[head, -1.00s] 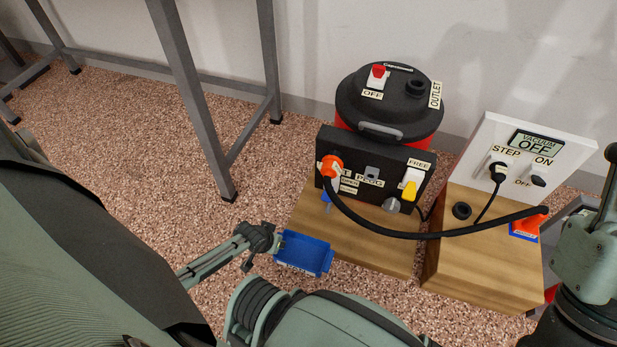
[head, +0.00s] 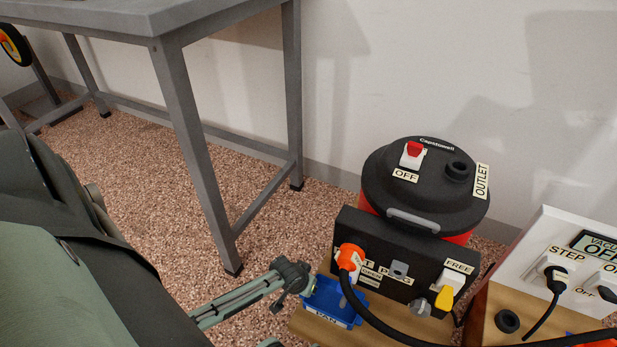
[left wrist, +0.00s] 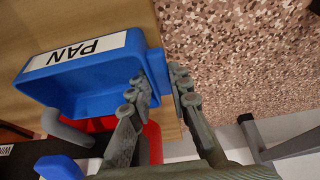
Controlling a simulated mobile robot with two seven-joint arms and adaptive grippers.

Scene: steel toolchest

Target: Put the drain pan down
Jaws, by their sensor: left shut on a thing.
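The drain pan (head: 326,302) is a small blue open tray with a white label reading PAN. In the head view it is at the front left of the black panel (head: 392,268), over the wooden base (head: 315,328). In the left wrist view the pan (left wrist: 110,88) shows its hollow inside and label. My left gripper (head: 304,283) is shut on the pan's end edge; its fingers also show in the left wrist view (left wrist: 162,82). Whether the pan touches the wood is unclear. My right gripper is out of view.
An orange plug (head: 350,257) with a black hose hangs close above the pan. A black-lidded red vacuum (head: 425,185) stands behind the panel. A white switch board (head: 560,265) is at right. A grey table (head: 190,130) stands at left, with bare speckled floor beneath.

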